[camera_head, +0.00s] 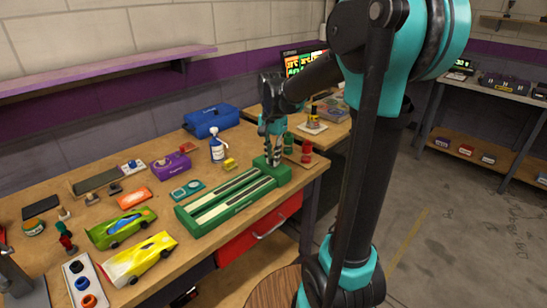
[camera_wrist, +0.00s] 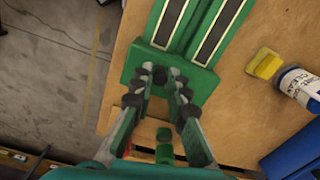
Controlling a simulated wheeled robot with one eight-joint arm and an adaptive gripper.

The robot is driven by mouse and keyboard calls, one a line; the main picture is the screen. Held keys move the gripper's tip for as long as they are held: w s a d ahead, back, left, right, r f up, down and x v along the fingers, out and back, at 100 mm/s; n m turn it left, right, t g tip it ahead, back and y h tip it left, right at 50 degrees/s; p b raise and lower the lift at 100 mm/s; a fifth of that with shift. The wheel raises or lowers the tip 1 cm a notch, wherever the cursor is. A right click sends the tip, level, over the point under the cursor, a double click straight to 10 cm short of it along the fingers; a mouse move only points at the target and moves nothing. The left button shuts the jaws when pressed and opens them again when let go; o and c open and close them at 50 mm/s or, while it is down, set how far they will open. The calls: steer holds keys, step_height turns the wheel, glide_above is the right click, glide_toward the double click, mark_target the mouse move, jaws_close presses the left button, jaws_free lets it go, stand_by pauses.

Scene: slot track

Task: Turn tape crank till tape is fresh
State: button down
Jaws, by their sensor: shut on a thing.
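The green tape unit (camera_head: 282,174) is a long green block with two parallel tape strips (camera_head: 232,200). In the head view the strips look pale with dark stretches. In the wrist view the strips (camera_wrist: 214,30) are dark grey with pale edges, and the unit's end block (camera_wrist: 200,82) lies under my fingertips. My gripper (camera_head: 272,160) points down at that right end block. In the wrist view my gripper (camera_wrist: 161,75) has its fingertips close together with a small gap, shut on the tape crank. The crank itself is mostly hidden between the fingertips.
A yellow block (camera_wrist: 264,63) and white bottle (camera_head: 217,148) are behind the unit. A blue toolbox (camera_head: 211,120) is farther back. Green and yellow cars (camera_head: 139,259) lie left.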

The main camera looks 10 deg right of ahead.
stand_by(0.3)
steer(key=c, duration=1.5)
jaws_free()
step_height(320, 180, up, 12)
steer(key=s+d+f+n+t, duration=0.1)
steer(key=s+d+f+n, duration=0.1)
steer(key=s+f, duration=0.4)
steer(key=s+d+f+n+t, duration=0.1)
steer(key=s+f+n, duration=0.3)
steer(key=f, duration=0.5)
steer(key=s+d+f+n+t, duration=0.2)
steer(key=s+d+f, duration=0.1)
steer(key=s+f, duration=0.4)
steer(key=shift+s+d+f+n, duration=0.15)
steer(key=shift+s+f+n, duration=0.05)
steer(key=shift+f, duration=0.2)
steer(key=shift+s+d+f+n, duration=0.1)
steer(key=shift+s+f+n, duration=0.1)
steer(key=shift+f, duration=0.2)
